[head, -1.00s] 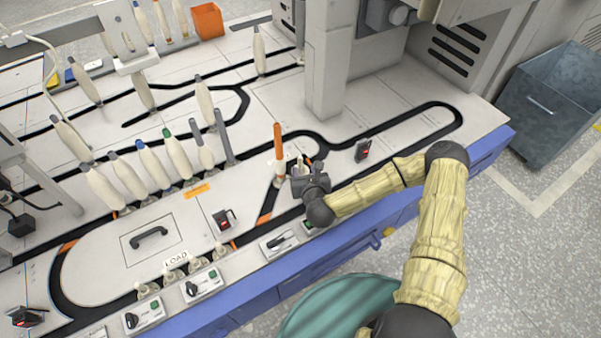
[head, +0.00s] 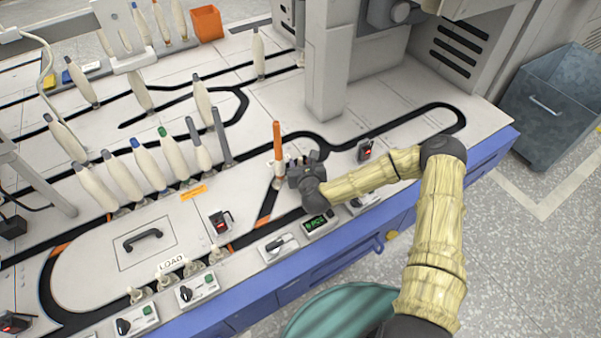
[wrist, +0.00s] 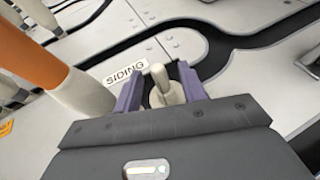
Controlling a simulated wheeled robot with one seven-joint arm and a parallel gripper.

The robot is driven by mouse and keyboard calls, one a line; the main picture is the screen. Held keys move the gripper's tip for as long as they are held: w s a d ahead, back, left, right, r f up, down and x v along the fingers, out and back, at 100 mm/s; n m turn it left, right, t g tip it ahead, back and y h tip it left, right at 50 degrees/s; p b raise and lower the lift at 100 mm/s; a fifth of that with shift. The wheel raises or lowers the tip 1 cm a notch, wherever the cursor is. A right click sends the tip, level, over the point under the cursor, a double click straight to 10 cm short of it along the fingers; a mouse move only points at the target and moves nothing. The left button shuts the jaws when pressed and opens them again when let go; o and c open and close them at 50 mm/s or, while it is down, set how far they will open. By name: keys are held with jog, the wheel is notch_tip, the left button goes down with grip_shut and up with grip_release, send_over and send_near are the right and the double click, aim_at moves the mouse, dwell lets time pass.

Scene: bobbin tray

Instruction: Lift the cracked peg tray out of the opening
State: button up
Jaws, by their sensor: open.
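In the wrist view a small cream peg tray (wrist: 163,88) with an upright, round-topped peg stands between the two purple fingers of my gripper (wrist: 159,80). The fingers are apart, one on each side of the peg; I cannot tell whether they touch it. The tray's base is mostly hidden by my gripper, and I see no crack on the part that shows. A SIDING label (wrist: 124,74) lies just left of the peg. In the head view my gripper (head: 302,163) is low over the track, beside an orange tube (head: 277,140), and hides the tray.
The orange tube (wrist: 35,50) stands close on the left in the wrist view. Several full bobbins (head: 148,160) stand further left. A red-lit switch box (head: 365,150) is to the right, and a green display (head: 317,222) is in front. The deck right of the gripper is mostly clear.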

dwell(0.3)
grip_shut()
notch_tip(320, 180, up, 10)
jog(key=p, duration=0.5)
jog(key=shift+p, duration=0.3)
dwell(0.3)
